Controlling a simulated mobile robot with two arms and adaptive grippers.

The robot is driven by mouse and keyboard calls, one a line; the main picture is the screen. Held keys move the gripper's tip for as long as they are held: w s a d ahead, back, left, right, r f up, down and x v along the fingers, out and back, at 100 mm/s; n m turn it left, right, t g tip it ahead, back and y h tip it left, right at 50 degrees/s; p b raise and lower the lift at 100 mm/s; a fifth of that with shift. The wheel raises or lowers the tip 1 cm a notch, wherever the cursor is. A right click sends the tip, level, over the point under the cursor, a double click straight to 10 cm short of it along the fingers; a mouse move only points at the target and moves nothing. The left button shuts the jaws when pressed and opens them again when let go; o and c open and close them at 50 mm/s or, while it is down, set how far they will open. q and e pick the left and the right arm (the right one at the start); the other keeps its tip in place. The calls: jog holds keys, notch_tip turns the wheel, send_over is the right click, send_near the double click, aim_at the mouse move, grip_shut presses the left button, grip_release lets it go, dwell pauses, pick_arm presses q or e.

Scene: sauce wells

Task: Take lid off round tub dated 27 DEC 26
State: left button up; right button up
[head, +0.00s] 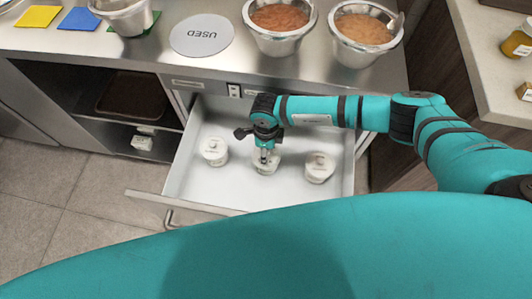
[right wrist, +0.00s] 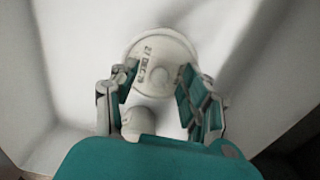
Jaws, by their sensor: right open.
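Three white round lidded tubs stand in an open drawer (head: 237,192): a left tub (head: 214,151), a middle tub (head: 267,168) and a right tub (head: 320,168). My right gripper (head: 264,156) is over the middle tub and partly hides it. In the right wrist view, my right gripper (right wrist: 159,100) is open, with its fingers on either side of a round pale lid (right wrist: 153,52). Dark print on this lid seems to read 27 DEC, but it is blurred and partly covered by a finger. Contact cannot be told. My left gripper is not in view.
Above the drawer, the steel counter holds a grey disc marked USED (head: 202,36) and two metal pots of orange sauce, left (head: 280,42) and right (head: 362,54). An open shelf with a brown tray (head: 135,96) lies left of the drawer. The drawer floor between tubs is clear.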

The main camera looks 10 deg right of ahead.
jog(key=c, duration=0.9)
